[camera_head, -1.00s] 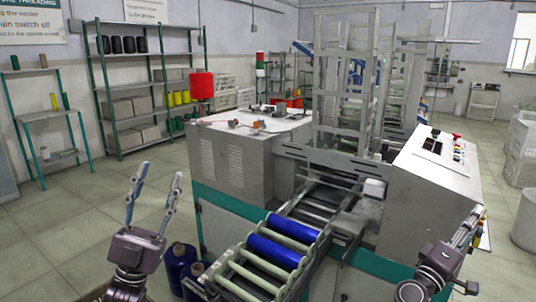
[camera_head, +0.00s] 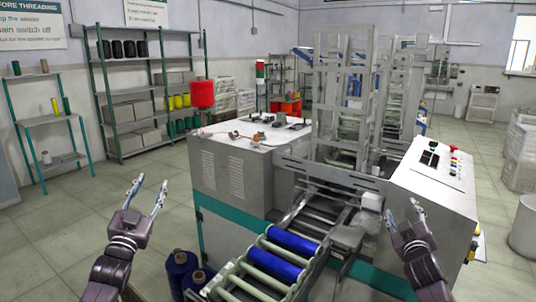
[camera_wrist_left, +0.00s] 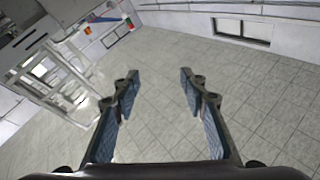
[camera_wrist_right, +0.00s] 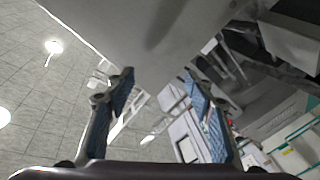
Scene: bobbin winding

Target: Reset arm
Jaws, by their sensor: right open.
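My left gripper (camera_head: 148,194) is at the left of the head view, over the floor left of the winding machine. Its two fingers stand apart with nothing between them. The left wrist view also shows the open fingers (camera_wrist_left: 160,95), with bare tiled floor beyond. My right gripper (camera_head: 403,211) is in front of the machine's right cabinet, right of the roller conveyor. It is open and empty. The right wrist view shows its spread fingers (camera_wrist_right: 158,95) and a large pale surface at the top.
The winding machine (camera_head: 225,175) fills the middle. Two blue bobbins (camera_head: 292,242) lie on its roller conveyor (camera_head: 240,282). Dark blue spools (camera_head: 180,270) stand on the floor left of it. A control panel (camera_head: 436,165) is at right. Shelves (camera_head: 128,105) line the left wall.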

